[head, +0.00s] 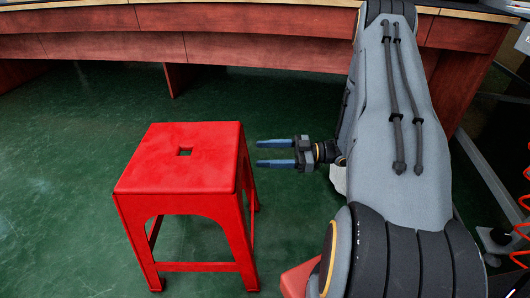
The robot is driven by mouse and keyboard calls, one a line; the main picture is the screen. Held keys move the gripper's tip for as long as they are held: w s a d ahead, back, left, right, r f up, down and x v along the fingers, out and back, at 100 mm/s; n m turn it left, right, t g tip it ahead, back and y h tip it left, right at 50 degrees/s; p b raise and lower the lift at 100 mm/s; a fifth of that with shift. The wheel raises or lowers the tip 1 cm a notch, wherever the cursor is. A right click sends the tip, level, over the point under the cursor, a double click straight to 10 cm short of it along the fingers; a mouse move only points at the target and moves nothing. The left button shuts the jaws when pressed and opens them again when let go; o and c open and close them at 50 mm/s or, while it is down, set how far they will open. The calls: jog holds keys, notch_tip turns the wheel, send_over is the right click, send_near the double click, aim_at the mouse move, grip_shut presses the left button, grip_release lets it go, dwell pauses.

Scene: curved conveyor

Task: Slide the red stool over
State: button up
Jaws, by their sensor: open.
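The red stool (215,172) stands upright on the green floor, left of centre in the head view. It has a square seat with a small slot in the middle and a lower rail between its legs. My gripper (258,153) is to the right of the stool, with its two blue fingers pointing left toward the seat's right side. The fingers are apart with nothing between them. A small gap shows in the picture between the fingertips and the stool; the depth between them is hard to tell. My grey arm fills the right side.
A long reddish wooden desk (255,49) runs along the back, with a support panel (175,79) below it. The green floor (60,190) left of the stool is clear. A red coiled cable (522,205) hangs at the right edge. Part of another red object (296,278) shows at the bottom.

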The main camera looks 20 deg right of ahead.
aim_at(246, 154)
jog(key=shift+b+x, duration=1.65)
jog(key=shift+x, duration=2.2)
grip_shut()
